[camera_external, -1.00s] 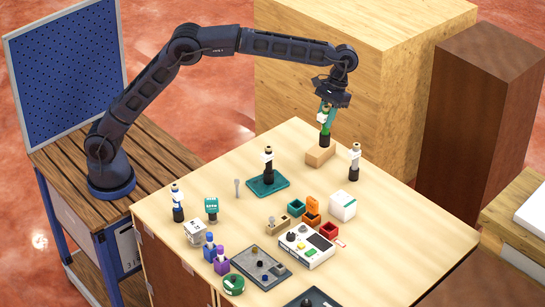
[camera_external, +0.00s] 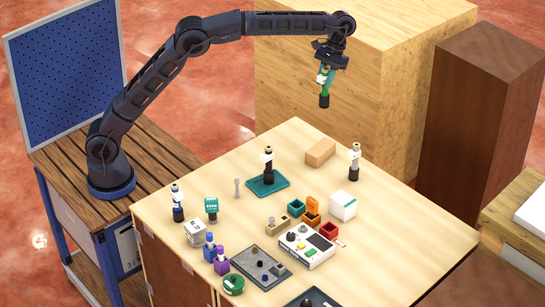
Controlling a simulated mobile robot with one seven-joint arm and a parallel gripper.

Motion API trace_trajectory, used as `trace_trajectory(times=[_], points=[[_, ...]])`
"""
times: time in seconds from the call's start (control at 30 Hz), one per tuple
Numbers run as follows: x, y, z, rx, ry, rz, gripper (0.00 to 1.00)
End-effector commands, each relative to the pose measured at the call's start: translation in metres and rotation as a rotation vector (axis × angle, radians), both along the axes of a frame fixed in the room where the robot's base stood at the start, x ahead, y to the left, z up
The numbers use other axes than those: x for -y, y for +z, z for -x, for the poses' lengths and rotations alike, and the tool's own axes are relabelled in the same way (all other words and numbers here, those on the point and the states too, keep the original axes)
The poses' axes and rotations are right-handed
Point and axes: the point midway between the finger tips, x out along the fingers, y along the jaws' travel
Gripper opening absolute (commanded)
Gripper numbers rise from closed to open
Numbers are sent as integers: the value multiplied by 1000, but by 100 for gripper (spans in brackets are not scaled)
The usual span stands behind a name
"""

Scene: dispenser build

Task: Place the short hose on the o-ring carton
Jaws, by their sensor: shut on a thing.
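My gripper (camera_external: 327,68) is shut on a slim green piece (camera_external: 324,88) with a white part and a black lower end. It hangs upright in the air above the table's far corner, clear of everything. I cannot tell whether this is the short hose. A plain tan box (camera_external: 320,152) lies on the table below it. Which of these is the o-ring carton cannot be read.
Upright black-based pieces stand on a teal tray (camera_external: 281,186), at the right (camera_external: 354,162) and at the left (camera_external: 178,204). Small open bins (camera_external: 296,207), a white device (camera_external: 307,248) and a grey tray (camera_external: 262,267) crowd the front. Large wooden blocks (camera_external: 400,100) stand behind.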

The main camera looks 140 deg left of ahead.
Motion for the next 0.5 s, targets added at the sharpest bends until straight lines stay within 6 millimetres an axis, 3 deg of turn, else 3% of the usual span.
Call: trace_trajectory(times=[0.5], points=[[0,-109,0,-2,1,2,0]])
